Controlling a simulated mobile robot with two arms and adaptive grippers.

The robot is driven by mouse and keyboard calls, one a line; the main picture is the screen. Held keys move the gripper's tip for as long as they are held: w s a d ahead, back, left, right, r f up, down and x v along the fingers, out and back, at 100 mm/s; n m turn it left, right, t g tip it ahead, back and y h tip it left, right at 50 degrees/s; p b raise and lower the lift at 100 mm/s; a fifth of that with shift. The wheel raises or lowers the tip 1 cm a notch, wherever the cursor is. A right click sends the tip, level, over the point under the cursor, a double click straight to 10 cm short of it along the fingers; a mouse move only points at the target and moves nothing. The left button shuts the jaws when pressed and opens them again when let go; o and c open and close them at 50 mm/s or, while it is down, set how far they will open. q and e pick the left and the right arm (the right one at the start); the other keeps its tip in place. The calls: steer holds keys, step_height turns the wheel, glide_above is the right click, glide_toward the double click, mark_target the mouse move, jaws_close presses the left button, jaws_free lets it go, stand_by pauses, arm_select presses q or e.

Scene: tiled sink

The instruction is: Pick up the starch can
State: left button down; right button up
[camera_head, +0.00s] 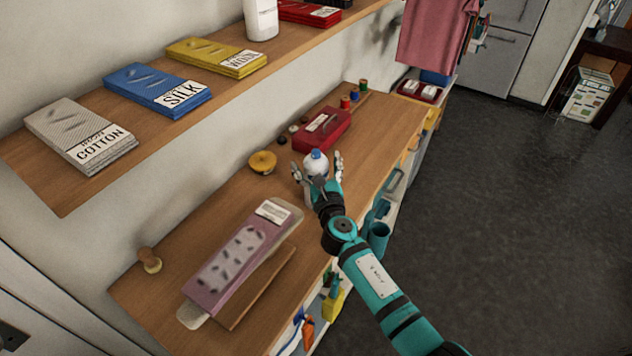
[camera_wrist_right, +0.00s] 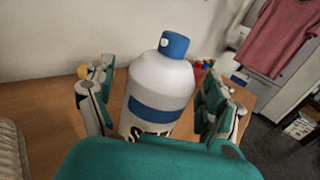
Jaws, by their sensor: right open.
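The starch can (camera_head: 316,165) is white with a blue cap and stands on the wooden counter. In the right wrist view the can (camera_wrist_right: 158,88) fills the middle, with a blue band and part of its black lettering showing. My right gripper (camera_head: 318,172) has its fingers on either side of the can. In the right wrist view the gripper (camera_wrist_right: 155,105) is open, with a gap showing between the can and the right finger. The can's lower part is hidden behind the gripper. My left gripper is not in view.
A red box (camera_head: 322,131) and a yellow round item (camera_head: 262,162) lie close behind the can. A purple-covered board (camera_head: 235,262) lies at the counter's front left. A shelf above holds silk (camera_head: 158,88) and cotton (camera_head: 80,135) packs.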

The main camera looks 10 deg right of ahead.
steer(key=shift+c, duration=0.2)
steer(key=c, duration=1.6)
steer(key=shift+r, duration=0.1)
jaws_close()
steer(key=shift+w+r, duration=0.1)
